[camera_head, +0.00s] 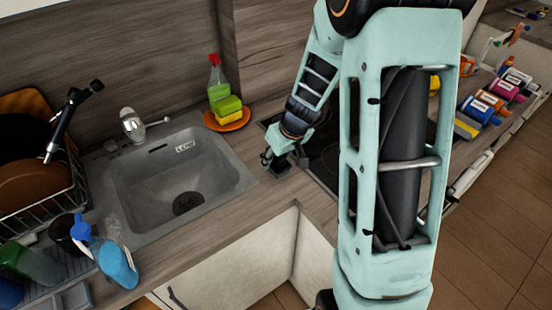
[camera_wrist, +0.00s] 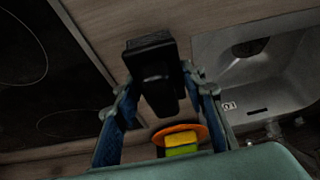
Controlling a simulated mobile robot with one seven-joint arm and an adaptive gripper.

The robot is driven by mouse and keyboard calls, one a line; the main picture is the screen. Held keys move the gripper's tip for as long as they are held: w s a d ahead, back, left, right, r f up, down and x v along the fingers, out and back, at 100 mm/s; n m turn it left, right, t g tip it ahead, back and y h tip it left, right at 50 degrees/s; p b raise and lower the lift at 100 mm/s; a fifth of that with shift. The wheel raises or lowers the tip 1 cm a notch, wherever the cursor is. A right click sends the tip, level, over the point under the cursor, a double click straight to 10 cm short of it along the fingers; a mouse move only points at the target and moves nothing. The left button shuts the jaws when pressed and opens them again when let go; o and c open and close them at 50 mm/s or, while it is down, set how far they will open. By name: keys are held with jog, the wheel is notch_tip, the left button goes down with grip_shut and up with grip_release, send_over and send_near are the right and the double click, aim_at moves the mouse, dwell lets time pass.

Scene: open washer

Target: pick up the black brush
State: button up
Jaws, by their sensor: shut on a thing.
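The black brush (camera_wrist: 152,62) is between the two fingertips of my gripper (camera_wrist: 160,92) in the wrist view, with a wide block-like end and a narrower part toward the palm. My gripper is shut on it. In the head view my gripper (camera_head: 284,158) is over the counter between the sink and the cooktop, pointing down. The brush is small and dark there and hard to separate from the fingers. I cannot tell whether it touches the counter.
The sink (camera_head: 232,165) is left of my gripper, and the dark cooktop (camera_head: 325,160) is right. Behind is an orange plate (camera_head: 211,123) with sponges (camera_head: 229,108) and a spray bottle (camera_head: 217,80). A dish rack (camera_head: 40,205) and blue bottle (camera_head: 115,262) stand left. Colored packages (camera_head: 480,108) lie far right.

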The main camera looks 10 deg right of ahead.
jog(key=s+r, duration=0.1)
jog(key=s+a+r+p, duration=0.1)
jog(key=r, duration=0.1)
jog(key=s+r+p, duration=0.1)
jog(key=s+r, duration=0.1)
jog(key=shift+a+r, duration=0.15)
jog(key=s+a+r+p, duration=0.1)
jog(key=s+a+r, duration=0.1)
jog(key=s, duration=0.6)
jog(key=shift+s+a+r, duration=0.3)
jog(key=shift+s+r, duration=0.05)
jog(key=shift+r, duration=0.45)
jog(key=o, duration=0.6)
grip_shut()
